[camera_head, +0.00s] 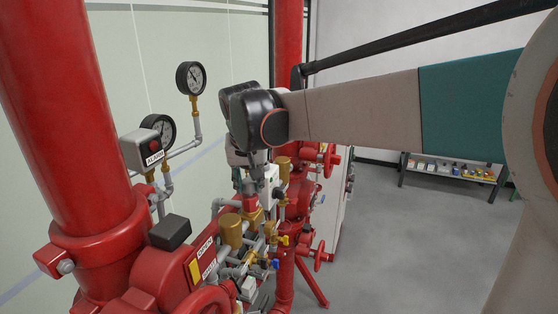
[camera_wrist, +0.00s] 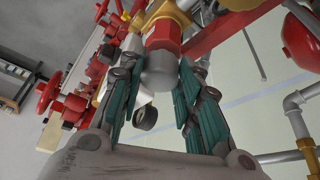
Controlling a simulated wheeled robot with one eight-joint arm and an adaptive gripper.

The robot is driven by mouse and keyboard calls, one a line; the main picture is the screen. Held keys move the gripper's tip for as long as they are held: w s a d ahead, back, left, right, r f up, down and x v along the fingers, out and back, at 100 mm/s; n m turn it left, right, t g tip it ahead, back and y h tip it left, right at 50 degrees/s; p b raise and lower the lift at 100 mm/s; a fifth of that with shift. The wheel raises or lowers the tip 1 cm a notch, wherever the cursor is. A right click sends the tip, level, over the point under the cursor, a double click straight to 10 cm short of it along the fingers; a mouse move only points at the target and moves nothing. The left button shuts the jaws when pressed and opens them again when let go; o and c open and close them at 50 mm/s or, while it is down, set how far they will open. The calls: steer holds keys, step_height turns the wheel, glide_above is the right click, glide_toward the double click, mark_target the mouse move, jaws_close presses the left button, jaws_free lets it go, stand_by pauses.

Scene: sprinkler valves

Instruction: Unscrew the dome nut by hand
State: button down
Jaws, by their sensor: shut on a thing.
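The dome nut (camera_wrist: 159,72) is a grey, rounded cap in the wrist view. It sits at the end of a red labelled cylinder (camera_wrist: 164,36). My gripper (camera_wrist: 158,82) has its teal fingers on the left and right of the dome nut and is shut on it. In the head view my gripper (camera_head: 253,184) points down into the valve assembly from above. There it hides the dome nut, and only a red part (camera_head: 250,204) shows just below the fingers.
Brass valve bodies (camera_head: 232,233) and small pipes crowd closely around. A thick red pipe (camera_head: 75,110) stands at left. Two gauges (camera_head: 190,78) (camera_head: 160,129) and an alarm box (camera_head: 141,150) are on the left. A low shelf (camera_head: 452,170) stands far right, with clear floor before it.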

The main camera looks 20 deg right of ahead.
steer(key=shift+s+r+p, duration=0.1)
steer(key=shift+r+p, duration=0.75)
steer(key=shift+r, duration=0.6)
steer(key=shift+f, duration=0.1)
